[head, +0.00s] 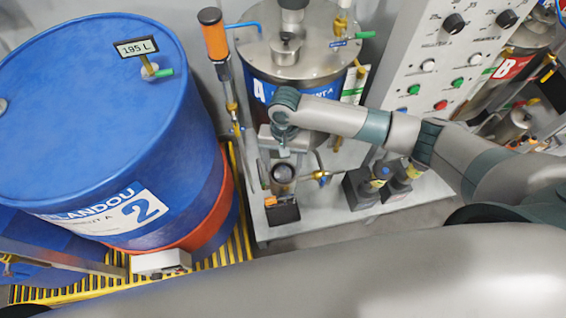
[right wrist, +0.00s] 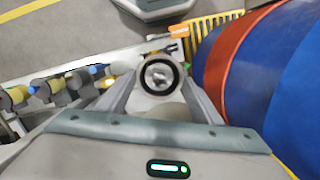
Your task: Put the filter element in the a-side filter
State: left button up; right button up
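The a-side filter (head: 283,172) appears as an open round cup with a dark rim and metallic inside, on the steel base in front of the tank marked A. In the right wrist view, a black-rimmed round opening (right wrist: 160,76) lies just beyond the fingertips. My right gripper (head: 284,151) points down just behind the cup in the head view. Its fingers (right wrist: 160,88) are spread apart in the right wrist view. A pale rounded shape shows between them; I cannot tell what it is. I cannot identify a separate filter element. My left gripper is not in view.
A large blue drum (head: 90,100) stands left on a yellow grating (head: 235,240). The tank A (head: 300,55) and a control panel (head: 445,55) stand behind. Dark pump parts (head: 365,188) sit right of the cup. A black box (head: 283,213) is just in front of it.

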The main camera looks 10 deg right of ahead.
jog(key=shift+r, duration=0.2)
jog(key=shift+r+b, duration=0.35)
jog(key=shift+r, duration=0.3)
notch_tip(320, 180, up, 12)
jog(key=w+b, duration=0.1)
jog(key=shift+w+d+f+b, duration=0.25)
jog(key=shift+w+d+b, duration=0.05)
jog(key=shift+w+b, duration=0.1)
dwell(1.0)
